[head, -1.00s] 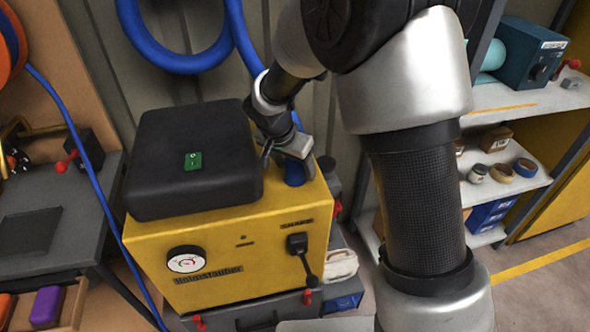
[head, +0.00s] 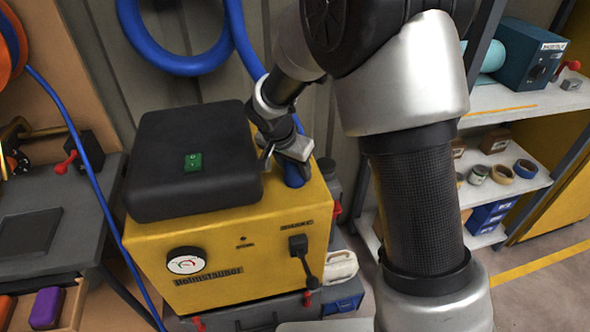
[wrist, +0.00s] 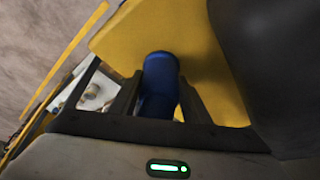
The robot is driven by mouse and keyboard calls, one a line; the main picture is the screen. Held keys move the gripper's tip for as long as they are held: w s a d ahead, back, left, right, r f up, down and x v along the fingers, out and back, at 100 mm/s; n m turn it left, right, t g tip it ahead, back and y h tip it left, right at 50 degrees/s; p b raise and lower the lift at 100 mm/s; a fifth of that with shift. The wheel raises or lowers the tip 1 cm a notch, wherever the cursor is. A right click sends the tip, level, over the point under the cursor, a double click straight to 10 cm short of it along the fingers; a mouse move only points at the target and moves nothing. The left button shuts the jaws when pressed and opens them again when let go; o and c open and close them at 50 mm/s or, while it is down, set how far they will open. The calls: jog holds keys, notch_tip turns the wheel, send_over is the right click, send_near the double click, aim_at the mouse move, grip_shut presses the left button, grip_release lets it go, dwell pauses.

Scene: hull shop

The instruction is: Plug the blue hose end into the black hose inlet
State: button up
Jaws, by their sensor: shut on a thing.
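My gripper (head: 292,154) is over the right part of the yellow machine's top, beside the black box. It is shut on the blue hose end (head: 294,177), which shows below the fingers, close to or against the yellow top. In the wrist view the blue hose end (wrist: 160,85) stands between the two dark fingers, with the yellow surface beyond it. I cannot make out the black hose inlet; the hose end and gripper may cover it. I cannot tell whether the hose end is seated in anything.
The yellow machine (head: 215,245) carries a large black box (head: 190,155) with a green switch, left of my gripper. A blue hose loop (head: 180,60) hangs on the wall behind. A grey bench (head: 60,240) stands left, and white shelves (head: 510,185) with jars and boxes stand right.

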jog(key=shift+r, duration=0.1)
jog(key=shift+r, duration=0.4)
jog(key=shift+c, duration=1)
notch_tip(320, 180, up, 9)
jog(key=shift+r+p, duration=0.1)
jog(key=shift+p, duration=0.65)
jog(key=d+f+n+t+y, duration=0.1)
jog(key=d+f+n+y, duration=0.1)
jog(key=d+f+n, duration=0.4)
jog(key=shift+s+d+f+n, duration=0.4)
jog(key=shift+d+f, duration=0.55)
jog(key=shift+d, duration=1.5)
jog(key=shift+d, duration=0.25)
